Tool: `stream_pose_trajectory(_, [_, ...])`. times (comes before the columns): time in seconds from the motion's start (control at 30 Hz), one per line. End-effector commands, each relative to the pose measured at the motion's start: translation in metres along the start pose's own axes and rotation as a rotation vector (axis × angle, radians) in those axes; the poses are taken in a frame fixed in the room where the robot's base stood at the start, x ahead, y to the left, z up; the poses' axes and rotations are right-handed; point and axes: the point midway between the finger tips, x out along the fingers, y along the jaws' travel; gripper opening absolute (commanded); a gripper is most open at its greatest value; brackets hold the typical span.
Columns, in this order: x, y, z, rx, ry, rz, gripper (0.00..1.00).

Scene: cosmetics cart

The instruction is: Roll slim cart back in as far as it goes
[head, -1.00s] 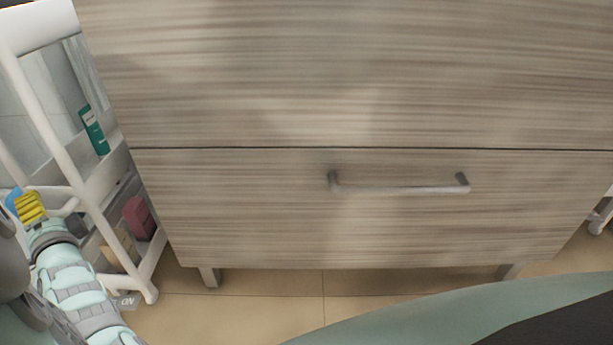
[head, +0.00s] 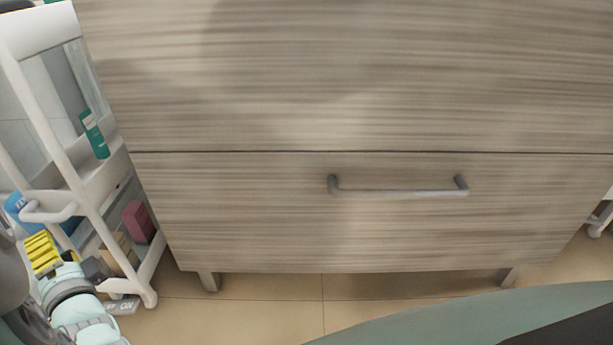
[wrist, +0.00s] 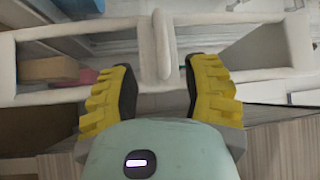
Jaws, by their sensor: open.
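The slim cart (head: 108,180) is a white frame with shelves, standing at the left of the wood-grain cabinet in the head view. Its white loop handle (head: 48,213) sticks out from the front frame. My gripper (head: 42,245), with yellow finger pads, is below the handle in the head view, apart from it. In the wrist view my gripper (wrist: 160,75) is open and empty. The handle (wrist: 164,45) lies just beyond the fingertips, in line with the gap between them. The cart's far end is hidden.
The wood-grain cabinet (head: 380,100) with a grey drawer handle (head: 398,191) fills the middle. The cart holds a green tube (head: 95,135), a blue item (head: 17,205) and a dark red box (head: 138,222). Bare tiled floor (head: 260,305) lies in front.

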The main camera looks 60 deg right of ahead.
Motion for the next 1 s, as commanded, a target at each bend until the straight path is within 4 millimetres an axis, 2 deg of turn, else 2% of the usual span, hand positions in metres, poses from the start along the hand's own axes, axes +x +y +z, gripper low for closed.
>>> stream_pose_trajectory(0.1, [-0.013, 0.001, 0.001, 0.000, -0.003, 0.003, 0.48])
stream_pose_trajectory(0.2, [-0.017, 0.000, 0.001, 0.000, -0.003, -0.001, 0.48])
stream_pose_trajectory(0.77, [-0.019, -0.004, 0.000, -0.002, -0.001, -0.003, 0.48])
stream_pose_trajectory(0.87, [-0.017, -0.022, -0.004, -0.024, 0.010, -0.019, 0.48])
stream_pose_trajectory(0.97, [-0.013, -0.058, -0.012, -0.067, 0.034, -0.053, 0.48])
stream_pose_trajectory(1.0, [-0.011, -0.076, -0.017, -0.092, 0.049, -0.074, 0.48])
